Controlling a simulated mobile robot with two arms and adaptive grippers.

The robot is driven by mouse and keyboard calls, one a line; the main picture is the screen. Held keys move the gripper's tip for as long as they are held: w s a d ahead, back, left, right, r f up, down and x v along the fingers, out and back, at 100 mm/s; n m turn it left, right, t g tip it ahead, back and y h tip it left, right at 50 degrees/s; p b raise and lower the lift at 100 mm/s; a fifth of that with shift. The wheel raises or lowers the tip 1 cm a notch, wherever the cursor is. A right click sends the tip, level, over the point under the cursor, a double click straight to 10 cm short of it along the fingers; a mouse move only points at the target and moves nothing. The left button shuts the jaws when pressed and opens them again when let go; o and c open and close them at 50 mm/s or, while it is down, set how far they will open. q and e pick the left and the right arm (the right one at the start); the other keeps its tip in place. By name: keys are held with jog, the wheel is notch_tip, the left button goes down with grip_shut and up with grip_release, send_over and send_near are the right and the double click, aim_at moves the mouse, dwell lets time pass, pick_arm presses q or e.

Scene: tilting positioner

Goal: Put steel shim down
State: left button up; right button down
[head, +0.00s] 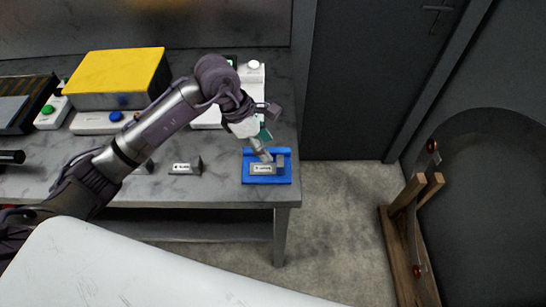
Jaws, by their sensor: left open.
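A small grey metal piece with a white label, which looks like the steel shim (262,169), lies in a blue tray (247,180) at the table's front right corner. The label is too small to read. My left gripper (268,134) is open just above and behind the tray. One finger comes down close to the metal piece; I cannot tell whether it touches. The other finger stands apart, up and to the right. My right gripper is not in view.
A similar labelled grey piece (184,168) lies on the grey table (222,187) left of the tray. A yellow-topped box (115,72) and button boxes stand behind. A wooden frame (402,240) stands at the right. The floor between is clear.

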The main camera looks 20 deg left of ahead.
pick_arm(q)
jog(key=shift+b+v, duration=0.3)
jog(key=shift+v, duration=2.05)
jog(key=shift+f, duration=0.1)
